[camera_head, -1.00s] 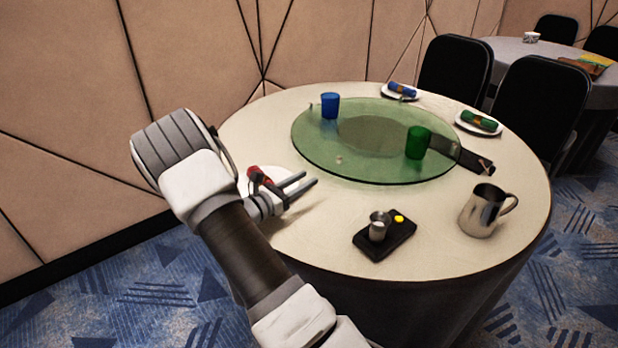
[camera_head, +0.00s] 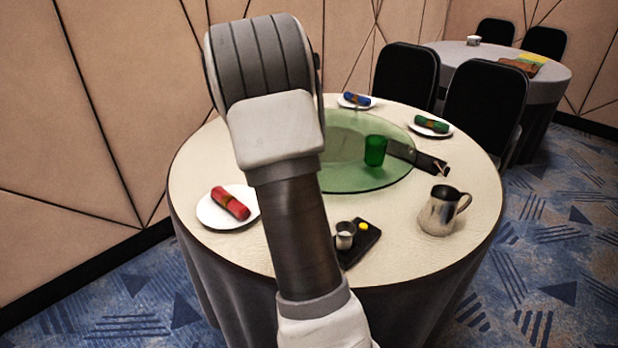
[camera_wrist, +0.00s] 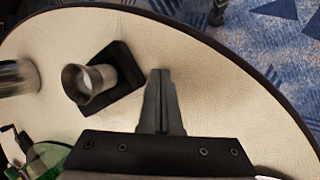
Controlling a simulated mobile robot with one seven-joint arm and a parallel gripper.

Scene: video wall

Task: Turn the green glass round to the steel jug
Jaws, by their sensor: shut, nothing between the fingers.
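The green glass (camera_head: 375,151) stands upright near the right front rim of the round green glass turntable (camera_head: 345,182). The steel jug (camera_head: 440,211) stands on the tablecloth at the table's right front, apart from the turntable, its handle to the right. It is partly cut off at the left edge of the wrist view (camera_wrist: 14,78). My gripper (camera_wrist: 160,74) is shut and empty over bare cloth, to the right of the small tray in the wrist view. It is hidden behind my arm in the head view.
A dark tray (camera_head: 362,247) with a small metal cup (camera_head: 345,236) and a yellow piece sits at the front. A dark bar (camera_head: 417,156) reaches out from the turntable's right side. Plates with red (camera_head: 231,203), blue and green rolled napkins stand around the table. Black chairs stand behind.

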